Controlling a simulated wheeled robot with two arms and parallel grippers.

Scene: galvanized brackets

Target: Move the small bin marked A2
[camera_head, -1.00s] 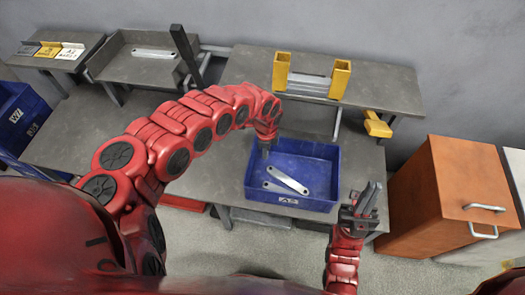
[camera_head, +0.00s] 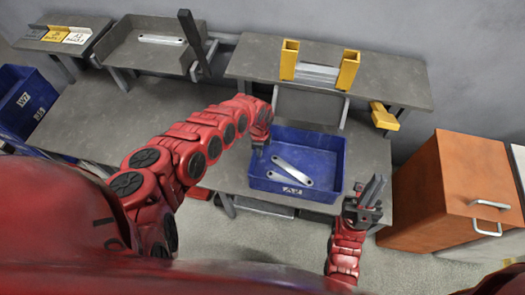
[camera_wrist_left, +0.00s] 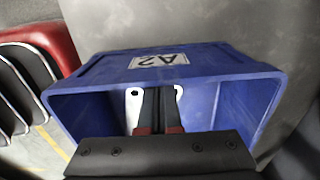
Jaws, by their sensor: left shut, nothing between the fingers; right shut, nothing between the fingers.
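The small blue bin marked A2 (camera_head: 328,196) stands on the grey workbench, its label (camera_head: 291,191) on the front wall. Flat silver brackets (camera_head: 291,171) lie inside it. My left gripper (camera_head: 259,153) is at the bin's left rim, fingers shut and empty. In the left wrist view the shut fingers (camera_wrist_left: 158,108) appear over the bin's opening, with a bracket (camera_wrist_left: 133,97) partly hidden behind them; the bin's labelled wall (camera_wrist_left: 215,62) is beyond. I cannot tell if the fingers touch the bin. My right gripper (camera_head: 374,189) is shut and empty, right of the bin.
A raised shelf (camera_head: 400,85) with a yellow-ended holder (camera_head: 288,60) stands behind the bin. A yellow piece (camera_head: 384,117) sits at right. An orange cabinet (camera_head: 455,180) stands right of the bench. Other blue bins (camera_head: 22,98) are at far left. The bench's left part is clear.

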